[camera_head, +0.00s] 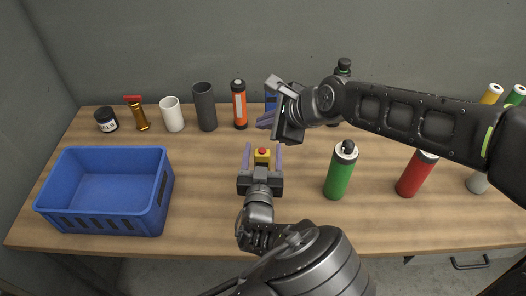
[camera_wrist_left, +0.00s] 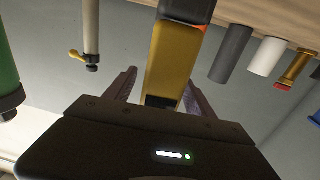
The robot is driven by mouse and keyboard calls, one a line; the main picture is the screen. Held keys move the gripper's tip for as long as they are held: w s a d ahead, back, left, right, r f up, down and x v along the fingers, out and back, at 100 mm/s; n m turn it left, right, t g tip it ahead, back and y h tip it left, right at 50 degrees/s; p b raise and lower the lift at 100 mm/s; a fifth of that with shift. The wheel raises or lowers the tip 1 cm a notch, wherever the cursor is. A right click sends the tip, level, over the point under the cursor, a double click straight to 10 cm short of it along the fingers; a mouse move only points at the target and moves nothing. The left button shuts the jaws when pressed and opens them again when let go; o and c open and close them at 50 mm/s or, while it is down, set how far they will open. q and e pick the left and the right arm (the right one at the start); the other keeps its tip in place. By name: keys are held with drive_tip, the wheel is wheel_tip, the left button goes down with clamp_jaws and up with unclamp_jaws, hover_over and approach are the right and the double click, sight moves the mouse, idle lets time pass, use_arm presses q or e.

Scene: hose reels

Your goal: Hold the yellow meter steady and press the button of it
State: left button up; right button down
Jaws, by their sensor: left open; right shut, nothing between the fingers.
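The yellow meter (camera_head: 262,154) stands on the wooden table near its middle, with a red button on top. It also shows in the left wrist view (camera_wrist_left: 172,62) as a yellow body between the two fingers. My left gripper (camera_head: 262,157) is open around the meter, one finger on each side; the wrist view shows a gap beside the left finger. My right gripper (camera_head: 266,119) is shut and empty, above the table and behind the meter in the picture. Its fingertips point left, apart from the button.
A blue crate (camera_head: 105,226) stands at the left. A white cup (camera_head: 172,115), a dark grey cylinder (camera_head: 204,107) and an orange flashlight (camera_head: 239,105) line the back. Green (camera_head: 341,172) and red (camera_head: 416,174) bottles stand at the right.

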use_arm(q)
drive_tip(key=s, duration=1.2)
drive_tip(key=shift+a, duration=0.4)
